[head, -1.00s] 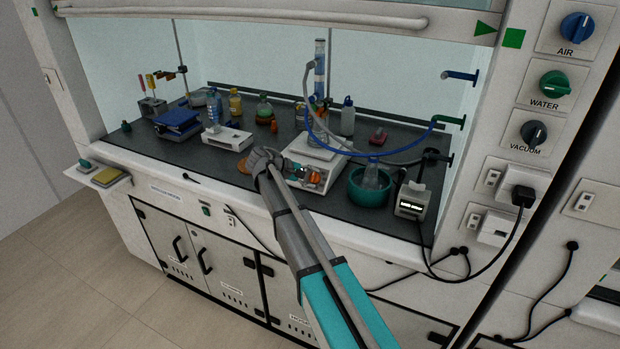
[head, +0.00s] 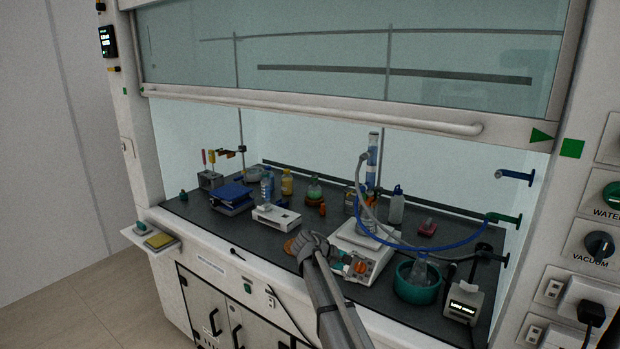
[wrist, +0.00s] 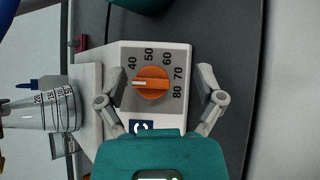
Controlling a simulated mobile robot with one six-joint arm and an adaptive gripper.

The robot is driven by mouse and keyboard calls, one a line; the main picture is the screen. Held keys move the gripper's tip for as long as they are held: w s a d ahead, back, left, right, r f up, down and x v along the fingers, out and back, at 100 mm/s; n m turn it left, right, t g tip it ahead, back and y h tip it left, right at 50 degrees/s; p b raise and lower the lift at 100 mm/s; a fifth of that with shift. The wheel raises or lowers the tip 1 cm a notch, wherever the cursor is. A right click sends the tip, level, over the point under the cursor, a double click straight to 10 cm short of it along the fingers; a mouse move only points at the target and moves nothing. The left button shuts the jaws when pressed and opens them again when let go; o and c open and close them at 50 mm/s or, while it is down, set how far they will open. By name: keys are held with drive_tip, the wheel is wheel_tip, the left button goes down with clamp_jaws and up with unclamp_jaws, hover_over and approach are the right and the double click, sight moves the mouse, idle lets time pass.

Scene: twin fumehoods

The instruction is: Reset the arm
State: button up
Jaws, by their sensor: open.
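My arm reaches into the fumehood from the front. In the wrist view my gripper (wrist: 165,88) is open, its two grey fingers spread on either side of an orange dial (wrist: 152,83). The dial sits on a panel marked 40 to 80, and nothing shows between the fingers but this panel. I cannot tell how far the fingers are from the dial.
A teal bowl (head: 407,290) with a flask stands right of the hotplate, a small display box (head: 462,303) beyond it. A white balance-like device (head: 276,218) and several bottles stand left and behind. Blue tubing (head: 440,228) loops above. The sash (head: 310,108) is raised.

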sight(382, 327)
drive_tip(key=s, duration=0.2)
drive_tip(key=s+d+y+p, duration=0.1)
drive_tip(key=s, duration=0.2)
drive_tip(key=s+g+y+p, duration=0.1)
drive_tip(key=s, duration=0.1)
drive_tip(key=shift+s+d+f, duration=0.1)
drive_tip(key=shift+s+d, duration=0.1)
drive_tip(key=shift+s, duration=0.05)
drive_tip(key=s+f+m+y, duration=0.1)
drive_tip(key=s, duration=0.2)
drive_tip(key=s+d+f+m+y, duration=0.1)
drive_tip(key=s, duration=0.2)
drive_tip(key=s+f+m+y, duration=0.1)
drive_tip(key=s+y, duration=0.1)
drive_tip(key=s, duration=0.1)
drive_tip(key=shift+d+f, duration=0.3)
drive_tip(key=shift+f, duration=0.05)
drive_tip(key=s+a+f+m+y+p, duration=0.1)
drive_tip(key=s+m+y, duration=0.4)
drive_tip(key=s, duration=0.5)
drive_tip(key=shift+a+f+y, duration=0.35)
drive_tip(key=shift+a+y, duration=0.05)
drive_tip(key=shift+a, duration=0.15)
drive_tip(key=shift+c, duration=0.3)
